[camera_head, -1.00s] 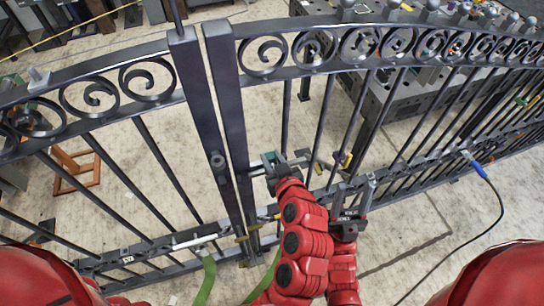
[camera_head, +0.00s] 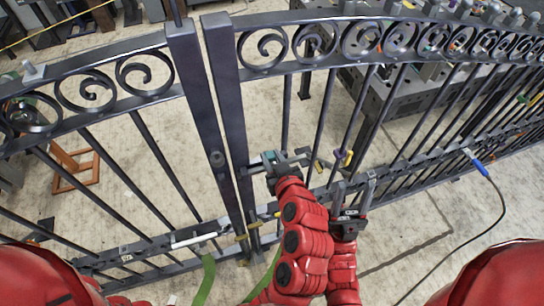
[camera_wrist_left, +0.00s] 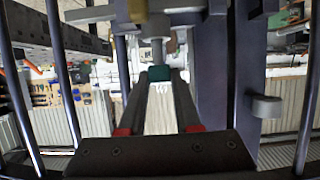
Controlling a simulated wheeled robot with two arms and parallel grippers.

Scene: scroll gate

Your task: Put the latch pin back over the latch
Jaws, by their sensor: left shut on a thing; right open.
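The two-leaf dark metal gate (camera_head: 232,120) stands in front of me, its two middle posts side by side with a narrow gap. My left gripper (camera_head: 272,163) is at the right-hand post, shut on a small teal piece. In the left wrist view this teal piece (camera_wrist_left: 159,73) is between the fingertips, with a grey rod (camera_wrist_left: 157,50) above it; I take this to be the latch pin. The rod's upper end meets grey and tan metal parts, and I cannot tell how it is seated. My right gripper (camera_head: 353,192) is open and empty, right of the left one.
A grey round lug (camera_wrist_left: 265,106) sticks out from a post in the left wrist view. A blue-handled tool (camera_head: 481,168) with a black cable is at the right rail. A white bar (camera_head: 194,239) lies along the left leaf's lower rail. A green strap (camera_head: 206,280) hangs below.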

